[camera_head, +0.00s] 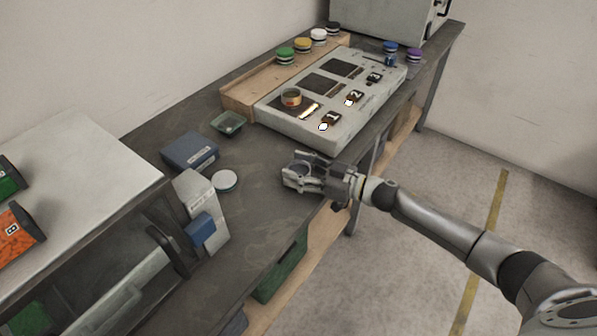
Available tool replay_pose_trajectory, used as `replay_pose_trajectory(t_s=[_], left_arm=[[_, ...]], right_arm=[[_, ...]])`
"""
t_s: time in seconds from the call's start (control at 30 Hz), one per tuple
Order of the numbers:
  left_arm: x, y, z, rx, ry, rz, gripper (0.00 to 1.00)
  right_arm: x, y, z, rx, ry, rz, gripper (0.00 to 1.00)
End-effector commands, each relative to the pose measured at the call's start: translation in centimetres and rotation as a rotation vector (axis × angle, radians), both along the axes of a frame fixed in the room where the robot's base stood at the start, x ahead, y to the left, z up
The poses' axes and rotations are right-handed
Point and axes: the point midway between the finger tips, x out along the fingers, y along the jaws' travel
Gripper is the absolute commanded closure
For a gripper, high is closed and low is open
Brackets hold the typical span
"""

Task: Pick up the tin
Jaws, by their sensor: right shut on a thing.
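My right gripper (301,175) is low over the front edge of the dark worktop. It is shut on a small grey, round-looking thing that its fingers mostly hide; I cannot tell for sure that it is a tin. A flat round tin with a white top (224,181) rests on the worktop left of the gripper. My left gripper is not in view.
Several coloured round tins, among them a green one (285,55), line the wooden ledge (240,98). A green dish (228,123), a blue box (189,151) and a white dispenser (203,210) stand on the left. The worktop (262,165) between these and the gripper is clear.

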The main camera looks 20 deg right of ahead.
Motion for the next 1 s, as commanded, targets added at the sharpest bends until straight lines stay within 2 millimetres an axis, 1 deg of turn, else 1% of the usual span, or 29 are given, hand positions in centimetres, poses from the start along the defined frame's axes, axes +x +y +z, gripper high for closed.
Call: replay_pose_trajectory(t_s=[0.17,0.27,0.47,0.5,0.53,0.7,0.83,1.0], left_arm=[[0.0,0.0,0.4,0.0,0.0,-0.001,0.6],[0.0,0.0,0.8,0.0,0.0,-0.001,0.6],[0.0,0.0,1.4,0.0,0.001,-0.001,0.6],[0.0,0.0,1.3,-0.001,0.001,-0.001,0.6],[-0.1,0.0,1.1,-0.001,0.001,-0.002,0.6],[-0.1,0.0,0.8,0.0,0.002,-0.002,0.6],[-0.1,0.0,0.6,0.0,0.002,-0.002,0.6],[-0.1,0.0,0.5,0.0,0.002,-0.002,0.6]], right_arm=[[0.0,0.0,2.9,-0.003,-0.005,0.001,0.75],[-1.5,-0.1,4.1,-0.003,-0.002,0.002,0.75],[-5.0,0.0,8.2,-0.003,-0.001,0.004,0.75],[-5.8,0.0,8.7,-0.004,0.002,0.004,0.75],[-6.6,0.0,8.7,-0.002,0.006,0.004,0.75],[-10.3,0.0,10.3,-0.002,0.004,0.004,0.75],[-12.2,0.0,11.2,-0.002,0.004,0.003,0.75],[-13.4,-0.1,11.9,0.0,0.001,0.0,0.75]])
